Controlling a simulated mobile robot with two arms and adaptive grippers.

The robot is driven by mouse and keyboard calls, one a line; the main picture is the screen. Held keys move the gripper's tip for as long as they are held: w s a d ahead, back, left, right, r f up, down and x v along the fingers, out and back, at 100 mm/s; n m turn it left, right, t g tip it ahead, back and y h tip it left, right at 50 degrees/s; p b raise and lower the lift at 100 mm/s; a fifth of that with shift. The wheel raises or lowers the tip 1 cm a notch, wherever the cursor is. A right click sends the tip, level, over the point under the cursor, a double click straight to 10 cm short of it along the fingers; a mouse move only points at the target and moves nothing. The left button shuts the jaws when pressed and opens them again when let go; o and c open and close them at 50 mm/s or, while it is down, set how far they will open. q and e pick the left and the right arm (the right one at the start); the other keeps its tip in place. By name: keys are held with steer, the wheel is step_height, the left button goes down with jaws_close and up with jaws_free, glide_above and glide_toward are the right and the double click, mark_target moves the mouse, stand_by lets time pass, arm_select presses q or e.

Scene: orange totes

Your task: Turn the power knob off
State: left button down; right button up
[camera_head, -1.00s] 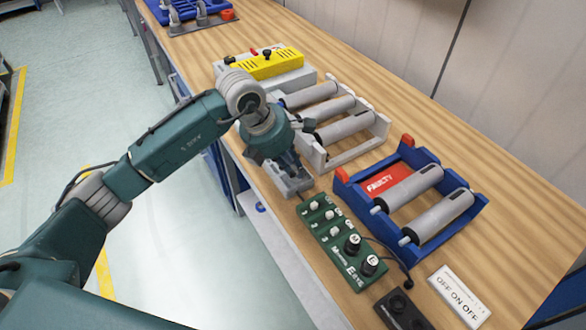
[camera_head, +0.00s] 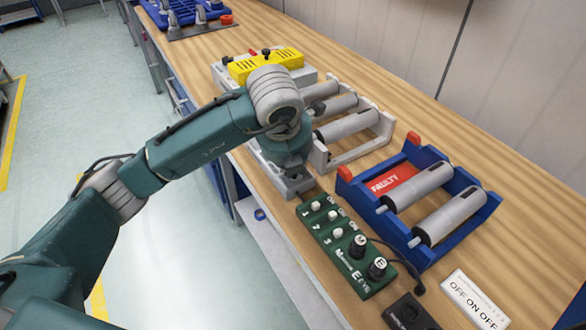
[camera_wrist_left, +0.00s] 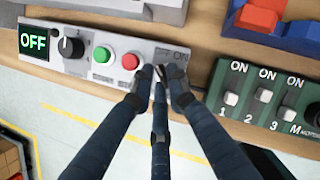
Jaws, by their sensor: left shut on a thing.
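A grey control panel (camera_head: 297,186) lies at the table's front edge. In the left wrist view the panel (camera_wrist_left: 100,86) carries a display (camera_wrist_left: 34,42) reading OFF, a black knob (camera_wrist_left: 72,47), a green button (camera_wrist_left: 103,55) and a red button (camera_wrist_left: 130,62). An OFF ON label (camera_wrist_left: 172,53) sits at its right end. My left gripper (camera_wrist_left: 164,78) has its fingers closed together just below that label, shut on a small part that they mostly hide, likely the power knob. My right gripper is not in view.
A green box (camera_head: 345,246) with several switches and two black knobs is close on the right. A blue tray (camera_head: 425,252) with rollers and a grey roller rack (camera_head: 372,148) stand behind. A yellow-topped unit (camera_head: 265,64) is farther back.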

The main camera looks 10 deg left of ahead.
arm_select(q)
steer(key=shift+w+r+n, duration=0.1)
steer(key=shift+n, duration=0.2)
stand_by(0.4)
steer(key=c, duration=1.7)
jaws_free()
steer(key=v, duration=1.2)
steer(key=shift+d, duration=0.15)
steer(key=shift+s, duration=0.2)
